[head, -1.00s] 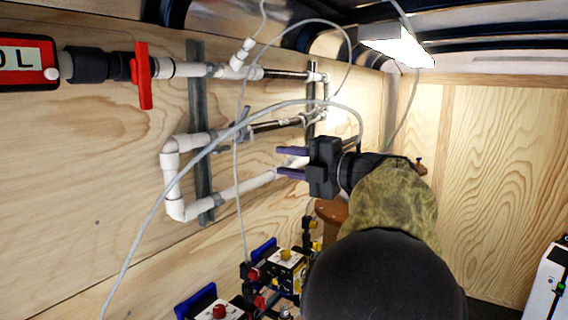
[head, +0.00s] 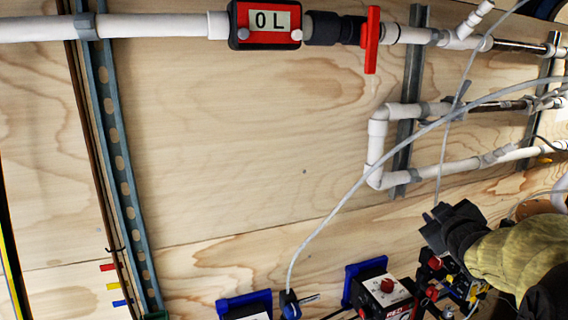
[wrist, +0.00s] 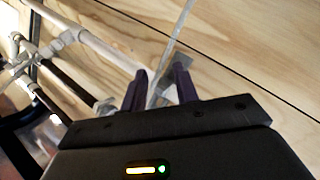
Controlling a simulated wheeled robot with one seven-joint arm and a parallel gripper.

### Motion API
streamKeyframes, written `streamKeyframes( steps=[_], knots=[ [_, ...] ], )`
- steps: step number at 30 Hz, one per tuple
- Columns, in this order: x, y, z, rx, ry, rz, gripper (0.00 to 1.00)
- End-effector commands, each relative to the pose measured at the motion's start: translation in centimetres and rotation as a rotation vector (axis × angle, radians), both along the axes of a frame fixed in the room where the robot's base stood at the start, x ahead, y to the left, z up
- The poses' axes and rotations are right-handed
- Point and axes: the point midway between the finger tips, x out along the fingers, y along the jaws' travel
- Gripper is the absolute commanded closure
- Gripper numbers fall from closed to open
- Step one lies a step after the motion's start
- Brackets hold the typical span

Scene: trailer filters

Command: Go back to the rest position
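My gripper (head: 432,226) is at the lower right of the head view, in front of the plywood wall and below the white pipe loop (head: 375,155). Its fingers are hard to make out there. In the wrist view, my gripper (wrist: 160,75) shows two purple fingers standing apart, with nothing held between them. The wall, a grey bracket and a thin hose (wrist: 172,50) show behind the gap. I cannot tell how far the fingers are from the hose.
A loose grey hose (head: 345,205) hangs across the wall. Pump units (head: 382,290) stand close below my gripper. The wall's middle left is clear.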

Motion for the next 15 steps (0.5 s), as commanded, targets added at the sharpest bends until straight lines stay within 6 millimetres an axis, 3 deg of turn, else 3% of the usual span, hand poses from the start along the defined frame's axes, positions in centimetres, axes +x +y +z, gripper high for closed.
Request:
streamKeyframes(
  steps=[1, 3, 8, 15],
  knots=[
    [-0.4, 1.7, -2.8, 0.077, 0.074, -0.027, 0.7],
    [-1.4, 3.5, -6.3, 0.171, 0.175, -0.071, 0.7],
    [-5.0, 8.1, -13.5, 0.346, 0.414, -0.16, 0.7],
    [-13.7, 15.2, -22.0, 0.537, 0.8, -0.284, 0.7]
  ],
)
